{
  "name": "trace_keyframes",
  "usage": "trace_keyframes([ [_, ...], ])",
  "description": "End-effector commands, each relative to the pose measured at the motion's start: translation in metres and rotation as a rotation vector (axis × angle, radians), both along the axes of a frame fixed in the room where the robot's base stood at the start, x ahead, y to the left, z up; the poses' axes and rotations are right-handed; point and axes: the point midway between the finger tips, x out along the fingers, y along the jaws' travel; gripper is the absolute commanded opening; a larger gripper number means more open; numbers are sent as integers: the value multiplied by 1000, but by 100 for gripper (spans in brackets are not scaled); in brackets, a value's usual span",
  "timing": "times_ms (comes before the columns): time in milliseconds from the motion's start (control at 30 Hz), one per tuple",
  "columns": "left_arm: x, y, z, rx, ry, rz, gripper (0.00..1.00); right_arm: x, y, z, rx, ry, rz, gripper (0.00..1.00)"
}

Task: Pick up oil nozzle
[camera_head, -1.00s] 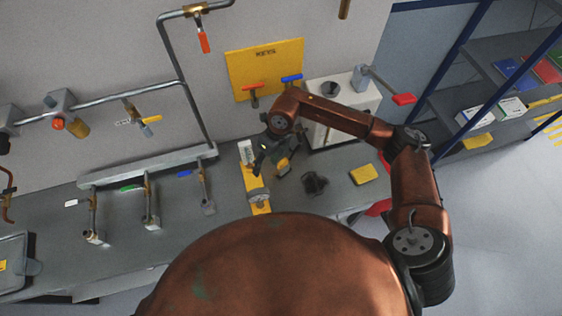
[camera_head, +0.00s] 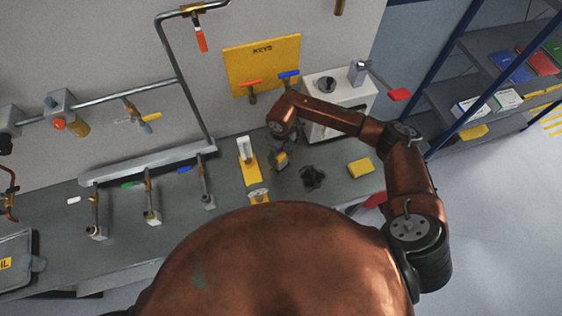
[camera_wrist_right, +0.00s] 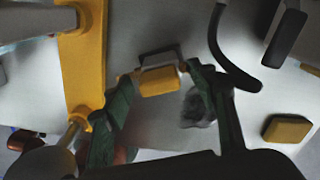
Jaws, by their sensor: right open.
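A small yellow piece with a dark frame-like part, perhaps the oil nozzle, is on the bench (camera_head: 228,190) below my right gripper (camera_head: 279,152) in the head view. In the right wrist view this yellow piece (camera_wrist_right: 160,80) lies between the two dark green fingertips of the right gripper (camera_wrist_right: 161,74). The fingers are apart, one on each side of it; I cannot tell whether they touch it. The right wrist partly hides the piece in the head view. My left gripper is not in view.
A yellow stand (camera_head: 250,168) is close on the left of the right gripper. A dark lobed part (camera_head: 312,178) and a yellow block (camera_head: 360,168) lie to the right. A white box (camera_head: 345,95) stands behind. Pipes and valves fill the left side.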

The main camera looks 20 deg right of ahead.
Motion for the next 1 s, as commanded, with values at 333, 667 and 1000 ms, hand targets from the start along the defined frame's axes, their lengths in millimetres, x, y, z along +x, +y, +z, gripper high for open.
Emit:
trace_keyframes([
  [333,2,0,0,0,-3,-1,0,0,0,0,0,-1,0,38],
  [667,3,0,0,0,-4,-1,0,0,0,0,1,0,0,15],
  [1000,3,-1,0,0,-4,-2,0,0,0,0,1,0,0,0],
])
